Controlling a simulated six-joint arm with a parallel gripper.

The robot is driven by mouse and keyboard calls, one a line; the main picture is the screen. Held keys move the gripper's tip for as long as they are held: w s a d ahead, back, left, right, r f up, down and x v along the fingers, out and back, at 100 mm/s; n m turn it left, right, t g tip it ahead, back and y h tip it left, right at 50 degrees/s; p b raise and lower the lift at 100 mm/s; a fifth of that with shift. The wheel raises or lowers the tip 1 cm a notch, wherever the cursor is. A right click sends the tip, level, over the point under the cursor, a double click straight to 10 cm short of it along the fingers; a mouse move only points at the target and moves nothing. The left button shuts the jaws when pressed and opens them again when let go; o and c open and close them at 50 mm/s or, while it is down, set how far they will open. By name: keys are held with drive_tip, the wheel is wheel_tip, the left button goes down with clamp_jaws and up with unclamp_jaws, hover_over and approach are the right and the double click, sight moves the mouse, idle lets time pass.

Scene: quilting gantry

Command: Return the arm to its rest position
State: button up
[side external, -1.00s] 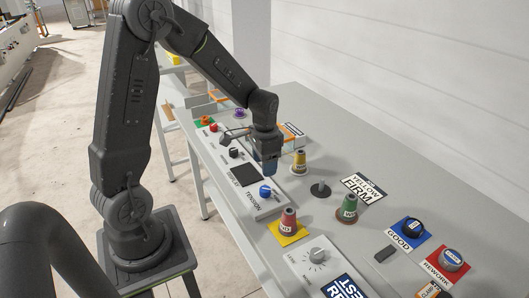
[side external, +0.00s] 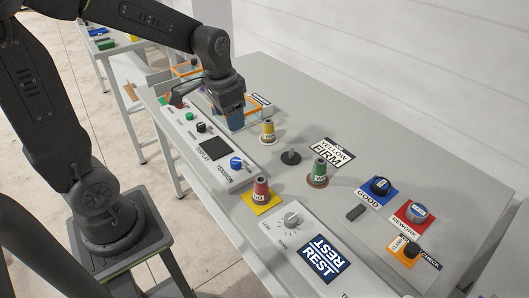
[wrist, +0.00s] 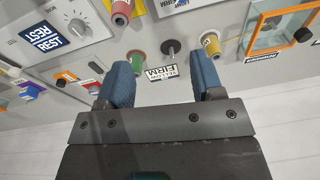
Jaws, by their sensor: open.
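My gripper (side external: 229,108) hangs over the far part of the work table (side external: 377,150), near a clear orange-edged box (side external: 258,117) and left of the yellow cone (side external: 268,132). In the wrist view my gripper (wrist: 162,72) shows two blue fingers spread apart with nothing between them. A blue card reading REST (side external: 319,258) lies at the near end of the table; it also shows in the wrist view (wrist: 41,37). My arm reaches across from its stand at the left.
Red (side external: 261,191) and green (side external: 319,172) cones and a dark peg (side external: 290,157) stand on the table. A control panel (side external: 213,148) with knobs runs along the left edge. GOOD (side external: 379,189) and REWORK (side external: 416,213) pads lie right. The table's far right is clear.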

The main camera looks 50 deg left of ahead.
drive_tip(key=s+d+r+t, duration=0.2)
drive_tip(key=s+d+r, duration=0.1)
drive_tip(key=s+d, duration=0.1)
drive_tip(key=s+d+r+n+t, duration=0.1)
drive_tip(key=s+d+r, duration=0.3)
drive_tip(key=s, duration=0.3)
drive_tip(key=shift+s+t, duration=0.15)
drive_tip(key=shift+t, duration=0.25)
